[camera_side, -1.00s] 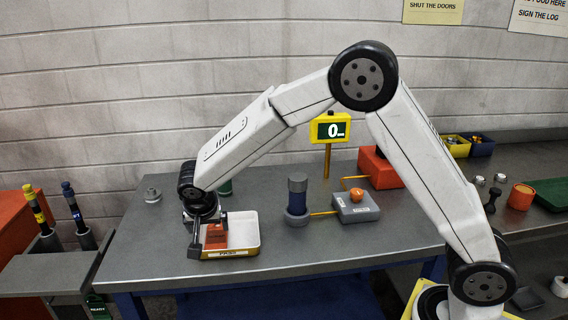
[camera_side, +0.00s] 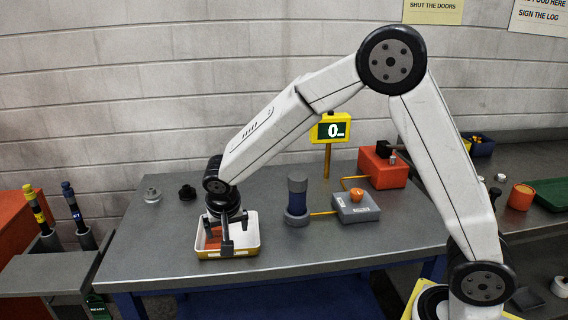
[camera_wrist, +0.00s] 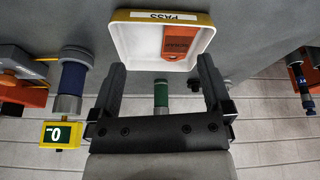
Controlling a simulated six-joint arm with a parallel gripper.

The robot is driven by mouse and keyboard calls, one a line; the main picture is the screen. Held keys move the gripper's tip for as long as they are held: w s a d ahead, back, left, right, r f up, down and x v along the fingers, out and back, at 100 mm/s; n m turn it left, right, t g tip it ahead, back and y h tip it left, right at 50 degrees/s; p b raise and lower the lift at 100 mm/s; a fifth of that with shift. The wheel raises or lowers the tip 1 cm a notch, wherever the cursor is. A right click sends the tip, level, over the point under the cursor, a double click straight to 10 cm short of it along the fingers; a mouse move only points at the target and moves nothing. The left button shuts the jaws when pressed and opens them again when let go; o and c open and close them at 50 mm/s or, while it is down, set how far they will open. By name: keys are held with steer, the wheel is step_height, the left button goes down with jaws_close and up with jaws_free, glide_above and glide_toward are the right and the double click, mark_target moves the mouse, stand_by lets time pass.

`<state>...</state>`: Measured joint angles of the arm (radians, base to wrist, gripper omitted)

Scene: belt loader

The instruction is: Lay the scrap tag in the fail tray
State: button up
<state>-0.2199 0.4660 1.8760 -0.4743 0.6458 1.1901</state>
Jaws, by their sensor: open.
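The orange scrap tag (camera_wrist: 178,42) lies flat inside a shallow white tray with a yellow rim (camera_wrist: 204,18). The tray's label reads PASS in the wrist view. In the side view the tag (camera_side: 212,241) shows at the left of the tray (camera_side: 254,236), partly covered by my gripper. My gripper (camera_side: 217,238) is over the tray, with its fingers apart and nothing between them. In the wrist view the open gripper (camera_wrist: 161,62) has the tag between and beyond its fingertips. No tray marked fail is seen.
A blue cylinder (camera_side: 297,196) and a grey block with an orange piece (camera_side: 356,194) stand right of the tray. A yellow display (camera_side: 330,127) reads 0. A green cylinder (camera_wrist: 161,93) is near the tray. The table front right is clear.

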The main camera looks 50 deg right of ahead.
steer(key=s+d+n+y, duration=0.1)
steer(key=s+d+n, duration=0.1)
steer(key=s, duration=0.7)
steer(key=s+d+f+n+y, duration=0.1)
steer(key=s+d+n, duration=0.2)
steer(key=s, duration=0.6)
steer(key=shift+s+d+n+y, duration=0.3)
steer(key=shift+s+n, duration=0.1)
steer(key=shift+n, duration=0.6)
